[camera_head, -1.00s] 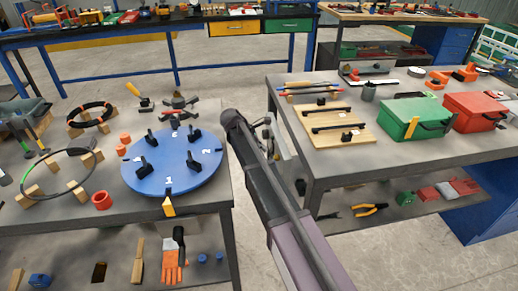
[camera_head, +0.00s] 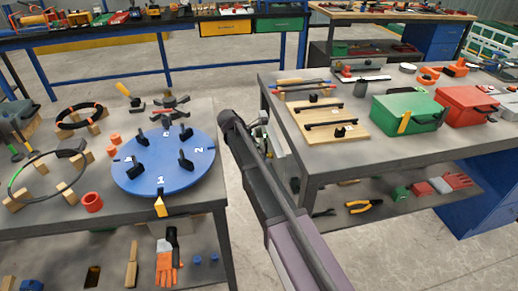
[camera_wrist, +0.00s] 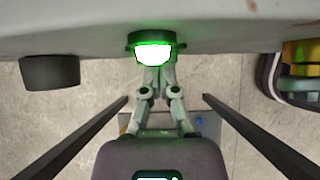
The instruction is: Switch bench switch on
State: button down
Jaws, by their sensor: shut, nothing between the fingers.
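In the wrist view, a switch with a brightly lit green-white face (camera_wrist: 152,54) and a dark surround sits at the edge of a grey surface. My gripper (camera_wrist: 158,72) is shut and empty, its fingertips together right at the lower side of the lit face. I cannot tell whether they touch it. In the head view, my arm reaches towards the left side of the right-hand grey bench (camera_head: 310,165). My gripper is mostly hidden behind the arm there, and I cannot make out the switch.
A black round part (camera_wrist: 50,72) is left of the switch. The right bench carries a wooden board (camera_head: 330,122), a green box (camera_head: 405,112) and a red box (camera_head: 466,104). A blue numbered disc (camera_head: 165,178) lies on the left bench. Open floor separates the benches.

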jog(key=shift+r, duration=0.15)
jog(key=shift+r+p, duration=0.7)
jog(key=shift+p, duration=0.1)
jog(key=shift+r, duration=0.15)
jog(key=s+a+r+p, duration=0.2)
jog(key=a+r+p, duration=0.4)
jog(key=a, duration=0.1)
jog(key=shift+a, duration=0.35)
jog(key=shift+s+f, duration=0.1)
dwell(0.4)
